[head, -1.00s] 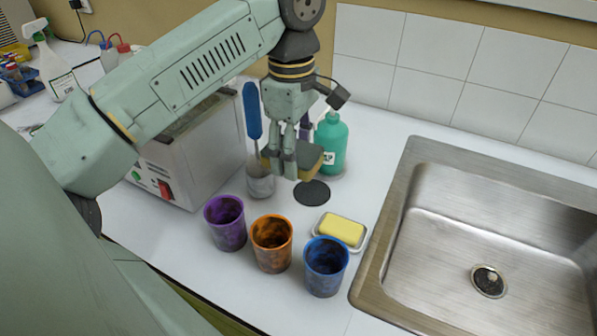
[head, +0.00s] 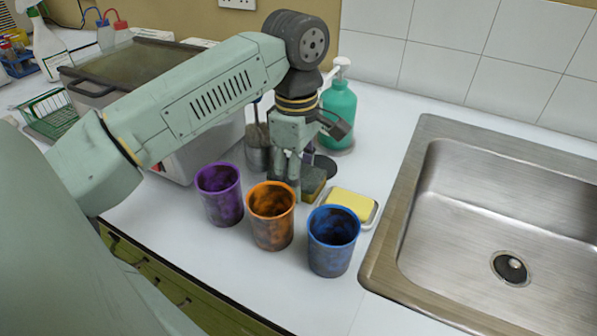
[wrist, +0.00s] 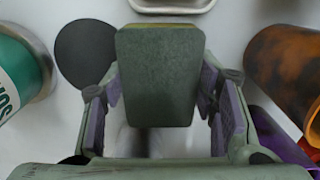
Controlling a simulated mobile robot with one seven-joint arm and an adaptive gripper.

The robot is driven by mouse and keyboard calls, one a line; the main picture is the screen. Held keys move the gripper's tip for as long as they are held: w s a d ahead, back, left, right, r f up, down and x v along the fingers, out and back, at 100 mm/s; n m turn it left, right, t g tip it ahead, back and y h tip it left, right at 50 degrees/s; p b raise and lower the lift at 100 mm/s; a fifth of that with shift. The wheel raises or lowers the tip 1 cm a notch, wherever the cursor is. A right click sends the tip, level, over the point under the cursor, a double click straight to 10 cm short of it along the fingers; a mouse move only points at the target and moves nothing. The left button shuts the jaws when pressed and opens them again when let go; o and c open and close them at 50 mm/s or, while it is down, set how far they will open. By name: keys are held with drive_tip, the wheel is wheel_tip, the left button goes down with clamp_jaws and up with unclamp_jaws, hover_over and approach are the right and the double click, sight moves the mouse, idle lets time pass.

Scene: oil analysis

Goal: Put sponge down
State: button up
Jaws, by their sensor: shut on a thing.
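The sponge (wrist: 158,78), dark green with a yellowish side, is between my gripper's (wrist: 165,100) two fingers in the wrist view. My gripper is shut on it. In the head view the sponge (head: 313,184) shows at the fingertips of my gripper (head: 290,180), low over the white counter, behind the orange cup (head: 270,218). Whether its underside touches the counter cannot be told.
A dish with a yellow block (head: 350,202) is just right of the sponge. A blue cup (head: 332,242) and a purple cup (head: 220,195) flank the orange one. Behind stand a dark round disc (head: 325,166) and a green bottle (head: 339,108). The sink (head: 470,200) is at right.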

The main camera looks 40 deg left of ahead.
drive_tip(key=shift+f, duration=0.2)
drive_tip(key=o, duration=1.1)
drive_tip(key=shift+r, duration=0.1)
drive_tip(key=r+b, duration=0.1)
drive_tip(key=r, duration=1.1)
drive_tip(key=shift+a+r, duration=0.15)
drive_tip(key=shift+a, duration=0.05)
drive_tip(key=shift+s, duration=0.1)
